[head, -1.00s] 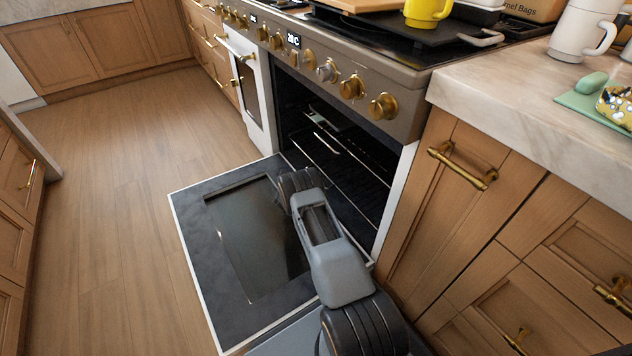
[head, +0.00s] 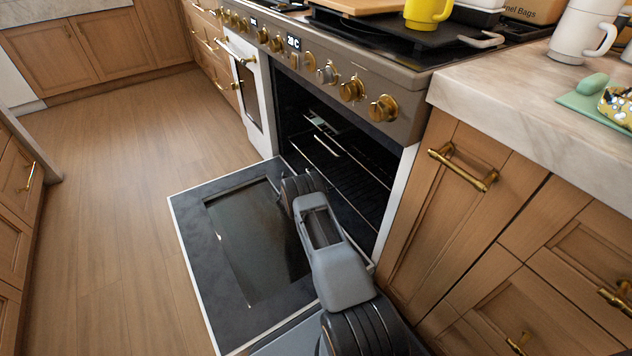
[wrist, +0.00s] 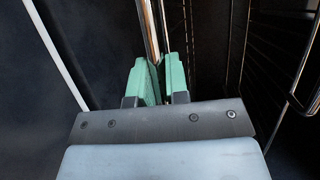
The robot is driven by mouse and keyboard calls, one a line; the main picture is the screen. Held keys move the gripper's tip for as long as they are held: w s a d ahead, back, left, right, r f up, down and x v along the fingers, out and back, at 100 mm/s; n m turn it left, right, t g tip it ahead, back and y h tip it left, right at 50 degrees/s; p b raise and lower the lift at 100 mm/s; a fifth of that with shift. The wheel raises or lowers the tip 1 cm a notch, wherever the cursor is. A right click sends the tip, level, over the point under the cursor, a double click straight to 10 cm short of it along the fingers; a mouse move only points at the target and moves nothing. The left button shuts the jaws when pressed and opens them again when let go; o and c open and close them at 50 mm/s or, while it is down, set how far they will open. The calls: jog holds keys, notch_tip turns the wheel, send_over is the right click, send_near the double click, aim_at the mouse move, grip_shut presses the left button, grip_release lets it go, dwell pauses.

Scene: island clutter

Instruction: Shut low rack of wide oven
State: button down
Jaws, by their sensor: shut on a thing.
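The wide oven's front panel (head: 340,80) stands on the right of the head view, its dark door (head: 188,225) lying open and flat above the floor. In the wrist view, my gripper (wrist: 160,77) has its two green fingers closed around a shiny metal bar (wrist: 148,28) at the front of the low rack. Dark rack wires (wrist: 238,50) run beyond it inside the oven. In the head view, my arm reaches over the open door to the oven mouth. It hides the fingers and the grasped bar there.
An upper rack (head: 350,180) shows inside the oven, and another shiny bar (wrist: 305,70) is at the right of the wrist view. Wooden cabinets with a brass handle (head: 463,168) stand close on the right. Open wooden floor (head: 110,190) lies to the left.

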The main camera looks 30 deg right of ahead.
jog(key=d+b, duration=0.2)
jog(key=d, duration=0.2)
jog(key=shift+d, duration=0.1)
jog(key=c, duration=1.1)
grip_release()
jog(key=shift+c, duration=0.2)
jog(key=p, duration=0.6)
send_near(325, 176)
jog(key=v, duration=0.4)
jog(key=shift+w+f, duration=0.1)
jog(key=shift+f, duration=0.05)
